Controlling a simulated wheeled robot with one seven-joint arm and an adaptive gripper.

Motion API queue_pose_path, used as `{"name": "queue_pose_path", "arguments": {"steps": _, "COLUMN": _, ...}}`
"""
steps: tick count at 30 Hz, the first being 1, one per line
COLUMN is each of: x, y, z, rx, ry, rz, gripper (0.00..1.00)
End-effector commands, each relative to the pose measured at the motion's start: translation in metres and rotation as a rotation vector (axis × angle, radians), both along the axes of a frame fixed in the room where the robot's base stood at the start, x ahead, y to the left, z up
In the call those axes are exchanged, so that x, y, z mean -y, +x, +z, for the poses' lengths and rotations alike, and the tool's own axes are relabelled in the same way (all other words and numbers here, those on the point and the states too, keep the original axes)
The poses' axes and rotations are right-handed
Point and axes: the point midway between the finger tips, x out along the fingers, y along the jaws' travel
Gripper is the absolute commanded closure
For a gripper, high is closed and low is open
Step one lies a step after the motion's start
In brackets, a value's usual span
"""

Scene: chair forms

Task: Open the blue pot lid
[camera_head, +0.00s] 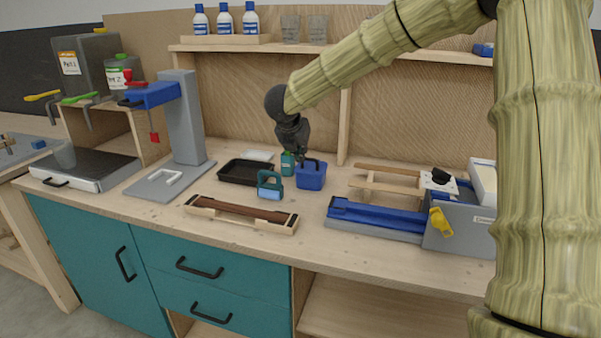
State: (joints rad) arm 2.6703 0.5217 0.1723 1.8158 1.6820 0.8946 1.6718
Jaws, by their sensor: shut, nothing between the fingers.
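A small dark blue pot (311,178) stands on the wooden worktop (310,232), near its middle. A blue handle rises at its top; at this size I cannot tell the lid clearly from the body. My gripper (302,160) is dark and points down at the upper left edge of the blue pot. It is shut with nothing held. I cannot tell whether the fingertips touch the pot or its handle. A teal and light blue pot (270,186) stands to the left and nearer. A green item (288,164) stands just behind my gripper, partly hidden.
A black tray (245,172) lies to the left. A wooden holder with a brown bar (240,214) lies in front. A blue and grey fixture (375,217) stands to the right. A grey press with a blue head (185,120) stands farther left. A shelf (240,47) runs behind.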

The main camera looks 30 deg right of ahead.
Motion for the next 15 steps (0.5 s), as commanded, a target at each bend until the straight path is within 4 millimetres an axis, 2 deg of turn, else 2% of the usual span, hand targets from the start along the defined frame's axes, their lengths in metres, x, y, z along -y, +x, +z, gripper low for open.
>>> {"name": "queue_pose_path", "arguments": {"steps": 8, "x": 0.008, "y": 0.007, "z": -0.016, "rx": 0.000, "ry": 0.000, "rz": 0.001, "gripper": 1.00}}
{"name": "queue_pose_path", "arguments": {"steps": 15, "x": 0.025, "y": 0.021, "z": -0.047, "rx": -0.002, "ry": -0.001, "rz": 0.000, "gripper": 1.00}}
